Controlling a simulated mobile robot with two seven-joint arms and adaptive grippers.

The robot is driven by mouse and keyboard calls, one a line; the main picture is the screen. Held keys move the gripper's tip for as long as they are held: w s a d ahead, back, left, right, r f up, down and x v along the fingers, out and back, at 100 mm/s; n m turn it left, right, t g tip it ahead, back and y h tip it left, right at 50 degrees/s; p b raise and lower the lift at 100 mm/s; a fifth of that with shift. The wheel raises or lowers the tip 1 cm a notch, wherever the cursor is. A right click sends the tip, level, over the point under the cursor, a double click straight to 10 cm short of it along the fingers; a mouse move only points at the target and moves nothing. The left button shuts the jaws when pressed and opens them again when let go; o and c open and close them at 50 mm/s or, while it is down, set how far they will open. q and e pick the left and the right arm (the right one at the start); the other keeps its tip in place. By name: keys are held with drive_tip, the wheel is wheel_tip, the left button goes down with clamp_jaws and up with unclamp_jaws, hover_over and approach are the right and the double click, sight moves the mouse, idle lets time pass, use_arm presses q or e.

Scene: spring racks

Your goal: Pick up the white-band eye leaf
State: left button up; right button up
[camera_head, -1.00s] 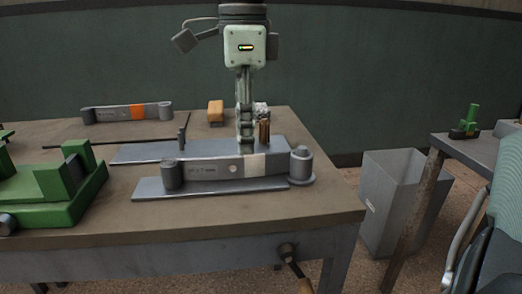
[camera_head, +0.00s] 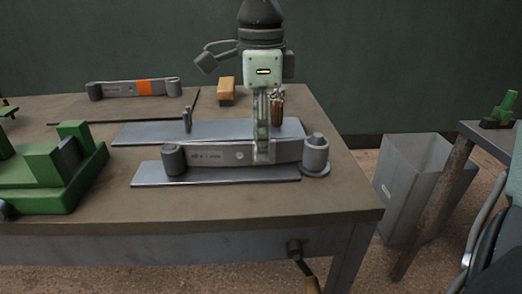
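The eye leaf (camera_head: 215,155), a grey bar with a rolled eye at each end, stands on edge on a flat grey plate (camera_head: 160,180) on the workbench. Its right eye is at a grey post (camera_head: 315,153). The white band seen a moment ago is now covered by the finger of my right gripper (camera_head: 264,153). That gripper points down from above, with its front finger across the leaf's near face, right of the middle. The fingers line up in this view, so I cannot tell whether they close on the leaf. My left gripper is not in view.
An orange-band leaf (camera_head: 120,88) lies at the back left. A green fixture (camera_head: 50,175) stands at the left. A wood-backed block (camera_head: 226,90) and a brush-like item (camera_head: 277,108) are near the gripper. A grey bin (camera_head: 405,185) stands on the floor right of the bench (camera_head: 230,215).

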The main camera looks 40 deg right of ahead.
drive_tip(key=shift+f, duration=0.4)
drive_tip(key=shift+c, duration=0.2)
clamp_jaws()
drive_tip(key=shift+r, duration=0.15)
